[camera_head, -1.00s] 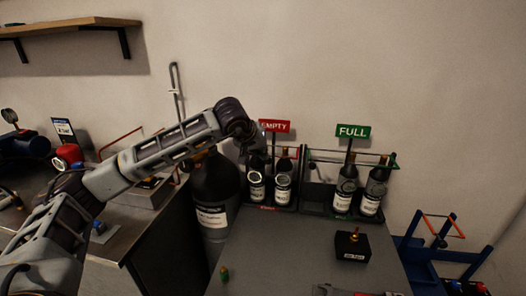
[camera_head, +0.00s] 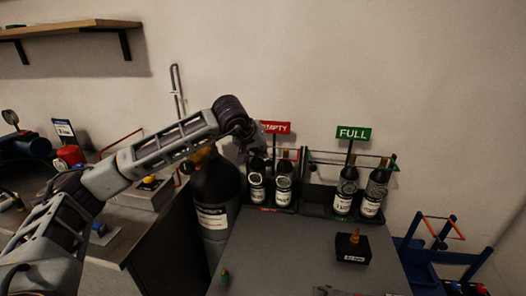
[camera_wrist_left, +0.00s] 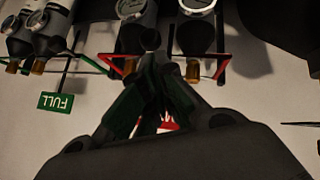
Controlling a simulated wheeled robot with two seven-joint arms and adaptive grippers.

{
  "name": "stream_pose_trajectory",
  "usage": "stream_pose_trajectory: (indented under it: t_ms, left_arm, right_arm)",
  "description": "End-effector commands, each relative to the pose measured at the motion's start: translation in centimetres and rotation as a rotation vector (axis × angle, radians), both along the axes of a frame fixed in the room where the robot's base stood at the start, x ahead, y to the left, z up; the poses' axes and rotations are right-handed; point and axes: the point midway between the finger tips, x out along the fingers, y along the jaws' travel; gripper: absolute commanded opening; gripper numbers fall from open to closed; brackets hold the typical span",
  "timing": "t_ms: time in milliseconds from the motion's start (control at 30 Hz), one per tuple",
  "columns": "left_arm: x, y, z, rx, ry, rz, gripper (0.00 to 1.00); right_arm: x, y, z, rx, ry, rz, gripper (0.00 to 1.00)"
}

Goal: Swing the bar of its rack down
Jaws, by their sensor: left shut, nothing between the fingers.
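The EMPTY rack (camera_head: 270,209) stands at the back of the grey table and holds two dark bottles with white labels. Its red bar (camera_wrist_left: 220,67) shows in the left wrist view, running in front of the bottle necks, with its middle hidden by my fingers. My left gripper (camera_wrist_left: 151,48) is shut and empty, its fingertips at the bar between the two bottles; I cannot tell whether they touch it. In the head view my left wrist covers part of the EMPTY sign (camera_head: 277,127). The FULL rack (camera_head: 318,208), with a green bar (camera_head: 338,163), stands to the right with two bottles.
A large dark cylinder (camera_head: 213,190) stands left of the table. A small black box (camera_head: 352,247) and a small green item (camera_head: 225,276) sit on the table. A blue frame (camera_head: 440,250) stands at the right. The table's middle is mostly clear.

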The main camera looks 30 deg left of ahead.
Motion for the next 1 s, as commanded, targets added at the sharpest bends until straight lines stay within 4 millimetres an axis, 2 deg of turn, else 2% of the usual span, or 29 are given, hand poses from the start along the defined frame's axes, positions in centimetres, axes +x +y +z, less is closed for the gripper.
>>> stream_pose_trajectory:
  t_ms: [33,500,1000]
  left_arm:
    - [0.0,0.1,0.4,0.000,-0.001,0.000,0.00]
    - [-0.5,0.4,2.7,0.001,0.000,0.002,0.00]
    - [-6.0,0.7,7.7,0.002,-0.002,0.002,0.00]
  right_arm:
    - [-0.7,-0.4,-0.5,-0.005,0.008,-0.002,0.58]
    - [-3.2,-1.9,-2.8,-0.014,-0.005,-0.003,0.58]
    - [-3.3,-1.9,-2.9,-0.013,-0.005,-0.003,0.58]
